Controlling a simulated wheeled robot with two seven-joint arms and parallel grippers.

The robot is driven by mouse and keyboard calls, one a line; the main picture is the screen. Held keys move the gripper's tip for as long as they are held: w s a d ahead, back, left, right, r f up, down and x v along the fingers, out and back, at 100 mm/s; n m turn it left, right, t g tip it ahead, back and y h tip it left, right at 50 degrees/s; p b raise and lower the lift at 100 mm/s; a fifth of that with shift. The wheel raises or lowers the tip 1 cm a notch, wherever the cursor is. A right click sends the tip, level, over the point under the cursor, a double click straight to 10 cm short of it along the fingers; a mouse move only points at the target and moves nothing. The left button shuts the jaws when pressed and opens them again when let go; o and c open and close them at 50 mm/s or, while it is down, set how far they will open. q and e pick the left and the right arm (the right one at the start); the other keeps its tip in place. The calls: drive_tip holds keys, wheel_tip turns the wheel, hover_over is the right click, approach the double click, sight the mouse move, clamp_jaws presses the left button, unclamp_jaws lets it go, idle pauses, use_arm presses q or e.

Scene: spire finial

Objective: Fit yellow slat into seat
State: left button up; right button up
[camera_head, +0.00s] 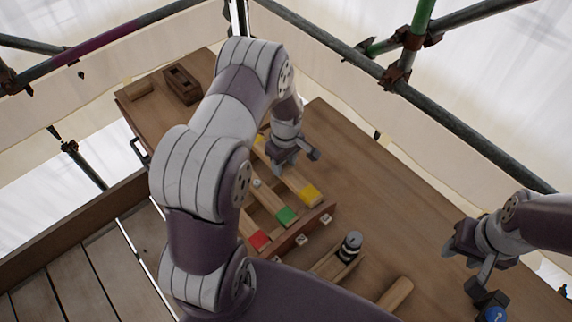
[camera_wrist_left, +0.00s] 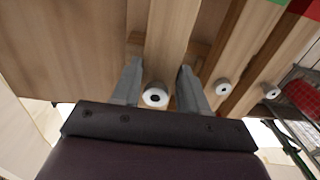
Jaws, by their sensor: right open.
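The yellow slat, a wooden bar with a yellow end (camera_head: 311,194), lies at the right side of a wooden frame (camera_head: 300,232), beside a green-ended slat (camera_head: 287,216) and a red-ended one (camera_head: 260,240). My left gripper (camera_head: 294,160) is low at the slat's far end. In the left wrist view its two fingers (camera_wrist_left: 158,82) straddle a wooden slat (camera_wrist_left: 172,35), with a white round knob (camera_wrist_left: 155,97) between them. Whether they press on it I cannot tell. The seat cannot be clearly made out. My right gripper (camera_head: 487,285) is open at the right.
A blue-topped object (camera_head: 495,313) is below my right gripper. A black-and-silver cylinder (camera_head: 351,246) and a wooden rod (camera_head: 396,293) are at the front. A dark slotted block (camera_head: 182,84) is at the back left.

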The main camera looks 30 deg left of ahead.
sight(286, 166)
use_arm(q)
drive_tip(key=f, duration=0.3)
drive_tip(key=shift+w+d, duration=0.25)
drive_tip(key=shift+w, duration=0.1)
clamp_jaws()
drive_tip(key=shift+s+a, duration=0.1)
drive_tip(key=o, duration=1.3)
unclamp_jaws()
drive_tip(key=shift+s, duration=0.2)
drive_tip(key=shift+c, duration=0.2)
drive_tip(key=shift+w, duration=0.1)
use_arm(e)
drive_tip(key=shift+w+d+r, duration=0.2)
drive_tip(key=shift+w, duration=0.15)
use_arm(q)
drive_tip(key=shift+w+r, duration=0.1)
wheel_tip(286, 166, up, 12)
drive_tip(key=b, duration=0.3)
drive_tip(key=s+d+r+m+t, duration=0.1)
drive_tip(key=s+d+r+m, duration=0.1)
drive_tip(key=s+m, duration=0.4)
drive_tip(key=s+d+r+m+b, duration=0.1)
drive_tip(key=s+d+r+m, duration=0.1)
drive_tip(key=s+d+m, duration=0.3)
drive_tip(key=shift+s+m+t+b, duration=0.3)
drive_tip(key=shift+s+m+t, duration=0.1)
drive_tip(key=shift+s+m, duration=0.95)
use_arm(e)
drive_tip(key=shift+f, duration=2.4)
